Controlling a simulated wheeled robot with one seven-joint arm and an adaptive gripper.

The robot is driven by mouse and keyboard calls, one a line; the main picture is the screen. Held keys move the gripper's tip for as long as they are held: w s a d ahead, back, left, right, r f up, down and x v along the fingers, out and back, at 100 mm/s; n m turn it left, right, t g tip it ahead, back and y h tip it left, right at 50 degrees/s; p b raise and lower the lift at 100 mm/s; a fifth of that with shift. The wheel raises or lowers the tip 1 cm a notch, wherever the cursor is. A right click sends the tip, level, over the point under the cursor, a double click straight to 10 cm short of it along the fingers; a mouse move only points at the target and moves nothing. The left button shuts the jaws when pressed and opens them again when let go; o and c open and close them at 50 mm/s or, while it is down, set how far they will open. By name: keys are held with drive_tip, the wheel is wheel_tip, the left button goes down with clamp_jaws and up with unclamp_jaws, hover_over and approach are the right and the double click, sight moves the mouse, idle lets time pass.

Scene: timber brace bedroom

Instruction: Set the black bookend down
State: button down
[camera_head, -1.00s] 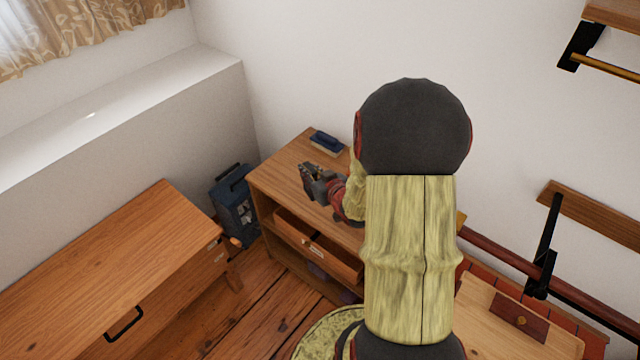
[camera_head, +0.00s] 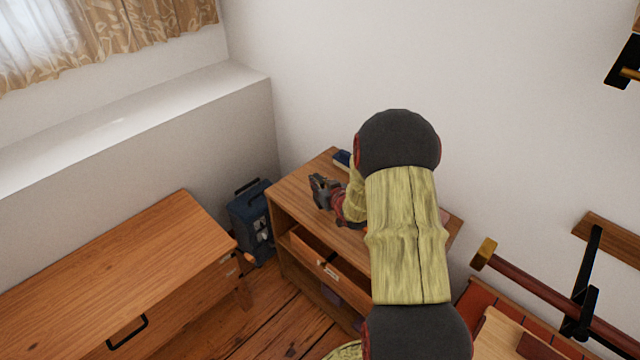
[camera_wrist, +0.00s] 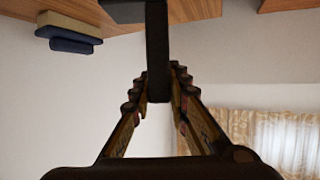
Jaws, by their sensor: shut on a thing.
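My gripper (camera_wrist: 160,82) is shut on the black bookend (camera_wrist: 157,45), with its fingers on either side of the dark upright plate. The bookend's flat foot (camera_wrist: 135,11) shows at the top edge of the wrist view, close to the wooden top. I cannot tell whether it touches the wood. In the head view my gripper (camera_head: 322,188) is over the left part of the wooden cabinet top (camera_head: 300,192). The bookend is too small and dark to make out clearly there.
A blue book (camera_head: 342,159) lies at the cabinet's back edge, partly hidden by my arm. The cabinet drawer (camera_head: 330,268) is pulled out. A blue lantern-like box (camera_head: 252,220) stands left of the cabinet. A wooden desk (camera_head: 110,270) is at left.

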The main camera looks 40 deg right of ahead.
drive_tip(key=shift+w+d+f, duration=0.15)
drive_tip(key=shift+w, duration=0.15)
drive_tip(key=shift+w+f+b, duration=0.1)
drive_tip(key=shift+f+b, duration=0.85)
drive_tip(key=shift+f, duration=0.65)
drive_tip(key=shift+f, duration=0.15)
drive_tip(key=c, duration=1.7)
unclamp_jaws()
drive_tip(key=shift+f, duration=0.15)
